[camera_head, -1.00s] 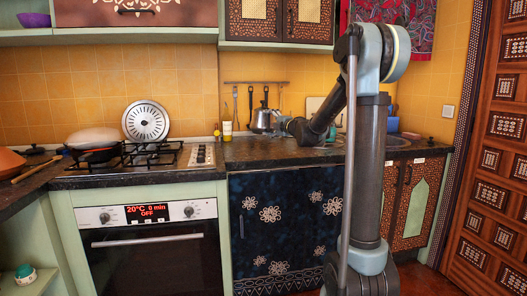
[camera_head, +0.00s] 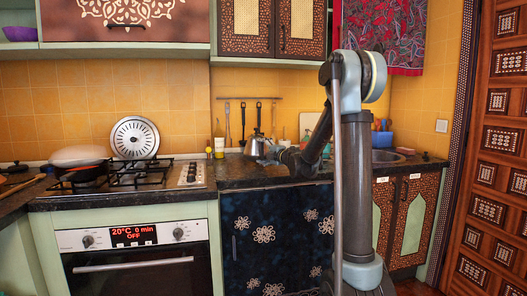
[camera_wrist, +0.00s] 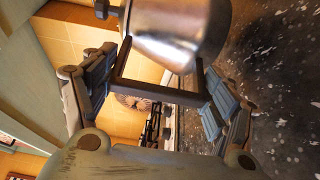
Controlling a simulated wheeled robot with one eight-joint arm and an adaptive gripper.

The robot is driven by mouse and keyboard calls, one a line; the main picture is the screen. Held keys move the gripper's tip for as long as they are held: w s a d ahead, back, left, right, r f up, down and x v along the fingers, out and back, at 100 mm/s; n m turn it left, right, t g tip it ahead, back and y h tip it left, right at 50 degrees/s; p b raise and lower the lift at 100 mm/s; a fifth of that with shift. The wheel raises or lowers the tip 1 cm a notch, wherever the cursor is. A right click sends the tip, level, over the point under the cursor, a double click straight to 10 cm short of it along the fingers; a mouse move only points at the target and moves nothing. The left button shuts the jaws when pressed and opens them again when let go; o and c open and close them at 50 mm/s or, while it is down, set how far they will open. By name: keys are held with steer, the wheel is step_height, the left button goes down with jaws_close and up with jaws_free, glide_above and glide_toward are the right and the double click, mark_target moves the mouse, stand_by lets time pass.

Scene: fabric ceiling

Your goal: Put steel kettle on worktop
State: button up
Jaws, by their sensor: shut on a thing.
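The steel kettle (camera_head: 255,146) is at the end of my arm, over the back part of the dark worktop (camera_head: 235,176). It looks about upright in the head view. In the wrist view the kettle's shiny body (camera_wrist: 180,25) is at the top, and its dark square handle (camera_wrist: 160,90) reaches between the fingers. My gripper (camera_wrist: 157,92) is shut on this handle; it also shows small in the head view (camera_head: 276,152). The speckled worktop (camera_wrist: 280,95) lies close by on the right of the wrist view. I cannot tell whether the kettle's base touches it.
A hob (camera_head: 130,175) with a pan (camera_head: 80,158) is to the left, above an oven (camera_head: 140,262). The worktop front is clear.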

mark_target(263, 158)
steer(key=shift+f, duration=1.85)
steer(key=o, duration=1.7)
steer(key=shift+c, duration=0.2)
steer(key=shift+s, duration=0.1)
